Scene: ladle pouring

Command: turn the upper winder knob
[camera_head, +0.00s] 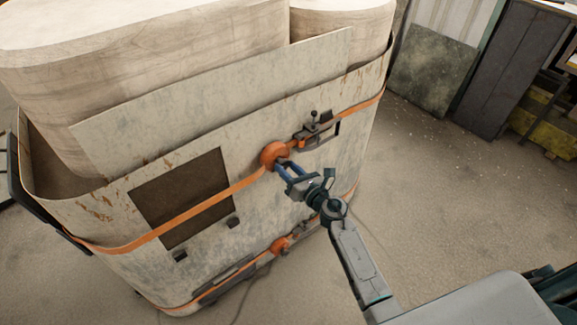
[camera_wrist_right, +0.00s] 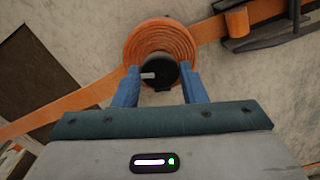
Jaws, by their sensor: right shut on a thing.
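The upper winder (camera_head: 274,155) is an orange spool of strap on the front of a worn pale container. Its dark round knob (camera_wrist_right: 160,73) shows in the right wrist view at the lower part of the coiled orange strap (camera_wrist_right: 158,42), with a small light-coloured pin on it. My right gripper (camera_head: 284,168) reaches the winder from the lower right. Its blue fingers (camera_wrist_right: 158,84) stand on both sides of the knob and are shut on it. A lower orange winder (camera_head: 279,245) sits near the container's bottom edge. My left gripper is not in view.
An orange strap (camera_head: 205,212) runs across the container (camera_head: 110,215) through the upper winder. A metal latch (camera_head: 316,130) sits just right of it. Pale rolls (camera_head: 150,45) rise from the container. Open concrete floor (camera_head: 450,190) lies to the right; dark panels (camera_head: 505,70) stand behind.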

